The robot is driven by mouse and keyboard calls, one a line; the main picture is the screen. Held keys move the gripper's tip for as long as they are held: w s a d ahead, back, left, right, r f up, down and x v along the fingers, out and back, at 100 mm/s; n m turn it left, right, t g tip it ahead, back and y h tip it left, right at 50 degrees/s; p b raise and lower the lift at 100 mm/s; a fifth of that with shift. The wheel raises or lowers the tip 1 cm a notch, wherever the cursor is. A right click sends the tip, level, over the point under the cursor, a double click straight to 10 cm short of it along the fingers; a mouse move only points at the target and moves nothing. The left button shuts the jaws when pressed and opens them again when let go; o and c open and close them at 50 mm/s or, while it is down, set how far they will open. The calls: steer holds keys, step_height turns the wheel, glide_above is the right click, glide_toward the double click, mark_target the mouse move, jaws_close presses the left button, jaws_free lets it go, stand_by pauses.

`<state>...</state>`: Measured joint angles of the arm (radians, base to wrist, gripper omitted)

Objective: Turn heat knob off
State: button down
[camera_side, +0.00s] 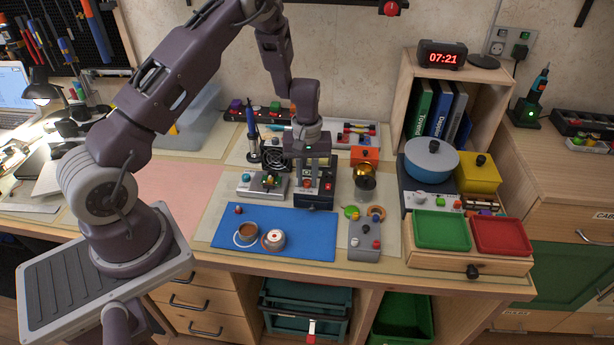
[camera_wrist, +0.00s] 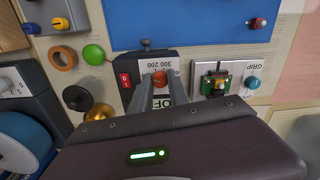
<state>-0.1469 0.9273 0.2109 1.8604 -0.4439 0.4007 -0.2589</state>
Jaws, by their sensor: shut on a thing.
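The heat knob (camera_wrist: 160,78) is a small orange-red knob on the front of a dark soldering station (camera_side: 315,199), beside a white label reading "300 200". My gripper (camera_side: 307,187) reaches down to the station front. In the wrist view my gripper (camera_wrist: 159,84) has its two grey fingers on either side of the knob, shut on it. Part of an "OFF" label shows between the fingers. The knob's pointer is too small to read. A red switch (camera_wrist: 125,80) sits beside the knob on the same panel.
A grip fixture with a green board (camera_wrist: 215,84) and a teal knob stands beside the station. A blue mat (camera_side: 275,233) with two cups lies in front. A brass sponge holder (camera_side: 364,184) and a grey switch box (camera_side: 365,238) are to the right.

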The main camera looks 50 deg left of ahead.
steer(key=shift+w+n, duration=0.1)
steer(key=shift+n, duration=0.6)
steer(key=c, duration=1.3)
jaws_free()
steer(key=shift+o, duration=0.2)
steer(key=shift+r, duration=0.1)
